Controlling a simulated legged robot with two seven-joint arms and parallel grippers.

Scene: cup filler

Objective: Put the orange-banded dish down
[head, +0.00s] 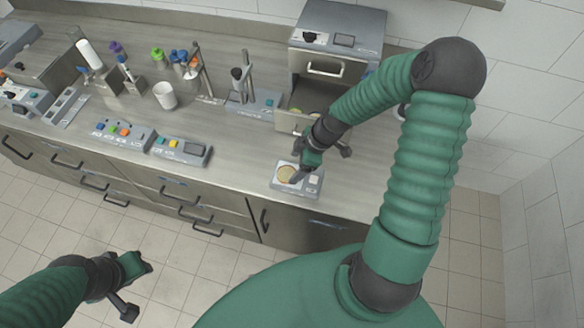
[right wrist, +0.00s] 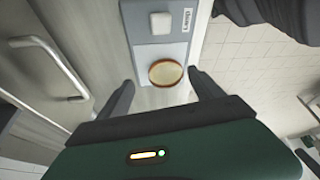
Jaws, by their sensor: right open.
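The orange-banded dish (head: 286,174) is a small, shallow round dish with a pale inside. It rests on the left part of a small grey-blue device (head: 296,191) near the counter's front edge. In the right wrist view the dish (right wrist: 165,72) lies flat at the near end of the device, beyond and between my fingertips. My right gripper (head: 298,177) is just over the dish; in the right wrist view its two fingers (right wrist: 163,86) stand apart with nothing between them. My left gripper (head: 144,267) hangs over the floor in front of the cabinets; its jaws are not clear.
A metal cabinet with an open drawer (head: 300,112) stands behind my right arm. Button panels (head: 180,149), a white cup (head: 165,95) and stands with bottles are further left. The counter (head: 240,150) left of the device is bare. A white pad (right wrist: 160,23) is on the device.

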